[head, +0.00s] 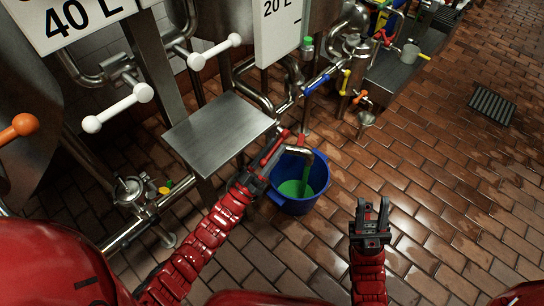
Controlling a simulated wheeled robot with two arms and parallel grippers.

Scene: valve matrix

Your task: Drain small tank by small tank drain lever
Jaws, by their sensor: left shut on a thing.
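The small tank, marked by a white 20 L sign (278,32), is at the top middle, mostly out of view. A red drain lever (275,145) sits by a metal spout (303,150) low in front of it. My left gripper (262,168) is shut on the red lever and partly hides it. Green liquid (306,174) runs from the spout into a blue bucket (285,203) on the floor, which holds green liquid. My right gripper (372,212) is open and empty above the floor, right of the bucket.
A metal shelf (218,130) is left of the lever. White-handled levers (118,108) and an orange knob (18,128) are further left, near a 40 L sign (75,20). A blue-handled valve (317,84) is behind. The tiled floor at right is clear around a drain grate (492,105).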

